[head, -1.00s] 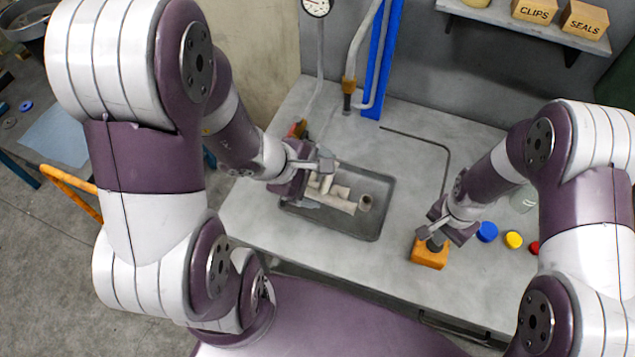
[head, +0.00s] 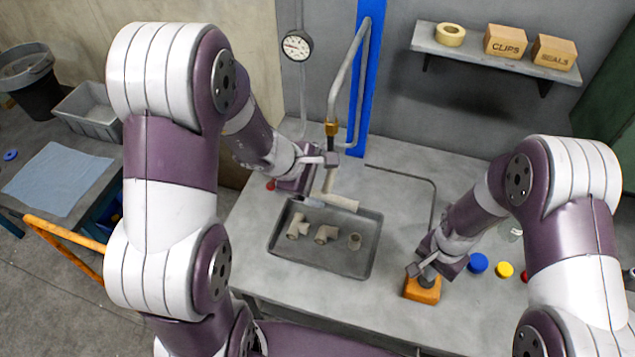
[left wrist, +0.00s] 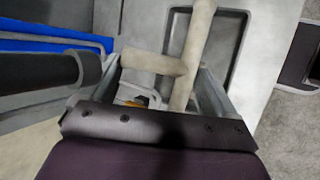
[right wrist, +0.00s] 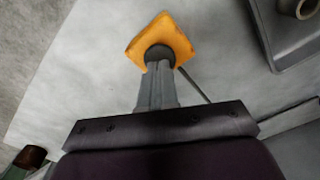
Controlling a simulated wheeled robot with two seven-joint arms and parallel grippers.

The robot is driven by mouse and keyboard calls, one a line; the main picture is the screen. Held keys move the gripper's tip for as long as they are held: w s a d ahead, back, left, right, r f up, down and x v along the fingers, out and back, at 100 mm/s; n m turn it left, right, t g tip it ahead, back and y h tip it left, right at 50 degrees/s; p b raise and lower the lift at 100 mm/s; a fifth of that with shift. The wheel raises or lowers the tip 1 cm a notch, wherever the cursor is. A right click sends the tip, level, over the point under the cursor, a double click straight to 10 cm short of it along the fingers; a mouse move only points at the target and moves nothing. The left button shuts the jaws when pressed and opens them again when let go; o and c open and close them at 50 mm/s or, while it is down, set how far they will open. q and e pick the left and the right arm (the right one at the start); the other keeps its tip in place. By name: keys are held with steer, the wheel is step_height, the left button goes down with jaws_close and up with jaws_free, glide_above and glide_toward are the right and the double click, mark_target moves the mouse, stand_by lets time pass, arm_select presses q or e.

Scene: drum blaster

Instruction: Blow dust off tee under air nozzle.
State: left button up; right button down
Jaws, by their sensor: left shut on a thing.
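My left gripper (head: 322,172) is shut on a beige pipe tee (head: 341,202) and holds it above the back of the grey tray. The tee also shows between the fingers in the left wrist view (left wrist: 188,68). The air nozzle (head: 331,129), a brass tip on a grey pipe, hangs just above and behind this gripper. Any gap between tee and nozzle is hard to judge. My right gripper (head: 424,277) points down at the dark knob (right wrist: 158,54) on an orange block (head: 422,291). Its fingers look closed together at the knob; whether they touch it is unclear.
The tray (head: 322,265) holds several beige fittings. A blue cap (head: 478,263), a yellow cap (head: 504,270) and a red cap lie right of the block. A blue post (head: 366,80) and a gauge (head: 297,45) stand behind. The bench between tray and block is clear.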

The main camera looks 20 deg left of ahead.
steer(key=shift+f, duration=1.2)
stand_by(2.5)
stand_by(1.0)
steer(key=shift+r, duration=3.55)
